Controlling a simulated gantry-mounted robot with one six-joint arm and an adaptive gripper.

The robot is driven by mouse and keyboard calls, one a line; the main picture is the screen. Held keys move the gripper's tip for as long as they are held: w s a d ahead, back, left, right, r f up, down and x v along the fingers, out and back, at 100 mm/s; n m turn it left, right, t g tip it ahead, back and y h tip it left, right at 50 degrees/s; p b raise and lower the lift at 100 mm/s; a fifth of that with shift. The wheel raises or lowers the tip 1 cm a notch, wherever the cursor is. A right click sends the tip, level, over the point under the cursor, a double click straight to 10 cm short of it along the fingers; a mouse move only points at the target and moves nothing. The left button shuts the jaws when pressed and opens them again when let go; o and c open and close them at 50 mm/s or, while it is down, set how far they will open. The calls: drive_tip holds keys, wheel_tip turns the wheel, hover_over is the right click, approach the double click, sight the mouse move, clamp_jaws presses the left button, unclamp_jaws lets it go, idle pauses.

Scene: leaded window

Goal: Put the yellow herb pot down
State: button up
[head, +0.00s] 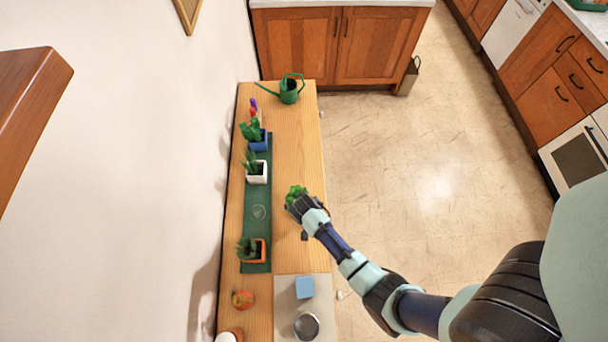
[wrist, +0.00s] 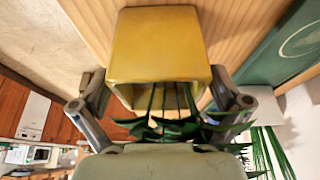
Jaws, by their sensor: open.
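The yellow herb pot (wrist: 158,45) shows large in the wrist view, with its dark green leaves (wrist: 175,128) pointing toward the camera. My gripper (wrist: 162,105) has one finger on each side of the pot, and the fingers stand open around it. In the head view my gripper (head: 298,206) is over the right part of the wooden shelf top (head: 290,135), beside the green mat (head: 257,222). Green leaves (head: 295,191) show at it, but the yellow pot is hidden there. Whether its base rests on the wood is hard to tell.
On the mat stand a blue pot (head: 259,143), a white pot (head: 258,175) and an orange pot (head: 260,250); the mat between the white and orange pots is bare. A green watering can (head: 289,93) stands at the far end. A blue block (head: 304,288) lies nearer.

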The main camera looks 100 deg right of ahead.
drive_tip(key=p+v, duration=0.1)
drive_tip(key=v, duration=1)
drive_tip(key=w+a+r+n+t, duration=0.4)
drive_tip(key=w+a+r+n, duration=0.1)
drive_tip(key=w+r, duration=0.5)
drive_tip(key=w+a+r+n+t, duration=0.3)
drive_tip(key=w+a+r+n, duration=0.35)
drive_tip(key=w, duration=0.65)
drive_tip(key=w+a+r+n+t, duration=0.1)
drive_tip(key=a+r, duration=0.3)
drive_tip(key=w+a+r+n+t+y, duration=0.1)
drive_tip(key=w+a+r+t, duration=0.1)
drive_tip(key=a+r, duration=0.2)
drive_tip(key=w+a+r+n+t+y, duration=0.1)
drive_tip(key=w+a+r+n, duration=0.1)
drive_tip(key=a+r, duration=0.1)
drive_tip(key=shift+w+a+r, duration=0.2)
drive_tip(key=shift+a+r, duration=0.2)
drive_tip(key=shift+r, duration=0.3)
drive_tip(key=a+r+n+t+y, duration=0.2)
drive_tip(key=a+r+n, duration=0.1)
drive_tip(key=a+r, duration=0.3)
drive_tip(key=shift+a+y, duration=0.3)
drive_tip(key=shift+a, duration=0.85)
drive_tip(key=shift+n, duration=0.25)
